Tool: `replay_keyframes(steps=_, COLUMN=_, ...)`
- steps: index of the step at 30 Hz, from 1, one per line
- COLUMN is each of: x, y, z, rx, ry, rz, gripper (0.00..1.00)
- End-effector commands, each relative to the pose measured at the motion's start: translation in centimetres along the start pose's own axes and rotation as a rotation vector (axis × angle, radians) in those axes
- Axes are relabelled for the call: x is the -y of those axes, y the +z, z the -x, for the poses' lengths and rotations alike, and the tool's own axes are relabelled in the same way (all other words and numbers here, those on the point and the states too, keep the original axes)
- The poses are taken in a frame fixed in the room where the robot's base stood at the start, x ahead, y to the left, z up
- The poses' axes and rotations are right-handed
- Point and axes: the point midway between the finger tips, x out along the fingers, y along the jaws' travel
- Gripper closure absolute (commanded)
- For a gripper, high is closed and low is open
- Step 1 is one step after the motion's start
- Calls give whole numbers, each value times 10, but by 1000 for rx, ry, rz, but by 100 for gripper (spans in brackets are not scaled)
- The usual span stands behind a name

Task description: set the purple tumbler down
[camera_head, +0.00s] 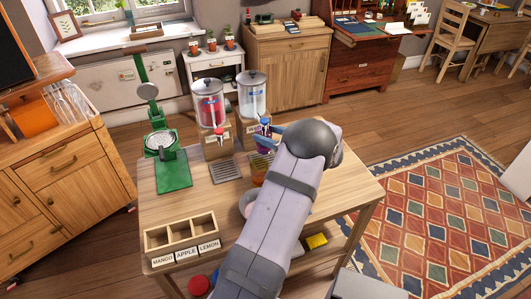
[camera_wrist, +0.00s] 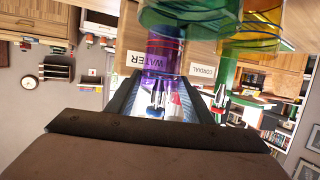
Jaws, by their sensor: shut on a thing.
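The purple tumbler (camera_wrist: 160,58) is between the two fingers of my gripper (camera_wrist: 165,98) in the wrist view, and the gripper is shut on it. In the head view my gripper (camera_head: 268,138) is in front of the right-hand clear dispenser (camera_head: 252,95), with a small part of the purple tumbler (camera_head: 263,135) showing. My arm hides much of the area below, so I cannot tell whether the tumbler touches anything. A WATER label (camera_wrist: 135,59) shows beside the tumbler in the wrist view.
A dispenser with red contents (camera_head: 208,103) stands to the left. Yellow (camera_wrist: 258,38) and green (camera_wrist: 190,14) see-through shapes lie close by.

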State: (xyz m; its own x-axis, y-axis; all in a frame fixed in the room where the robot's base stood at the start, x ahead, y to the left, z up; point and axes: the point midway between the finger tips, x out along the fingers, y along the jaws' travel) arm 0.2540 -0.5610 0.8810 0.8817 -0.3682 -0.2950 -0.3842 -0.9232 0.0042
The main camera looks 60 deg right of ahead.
Motion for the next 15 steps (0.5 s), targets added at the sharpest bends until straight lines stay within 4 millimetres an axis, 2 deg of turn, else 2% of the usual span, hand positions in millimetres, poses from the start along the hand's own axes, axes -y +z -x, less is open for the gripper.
replay_keyframes(steps=9, x=0, y=33, z=-10, rx=-1, ry=-1, rz=-3, gripper=84)
replay_keyframes(steps=15, x=0, y=43, z=-14, rx=-2, ry=0, rz=0, gripper=84)
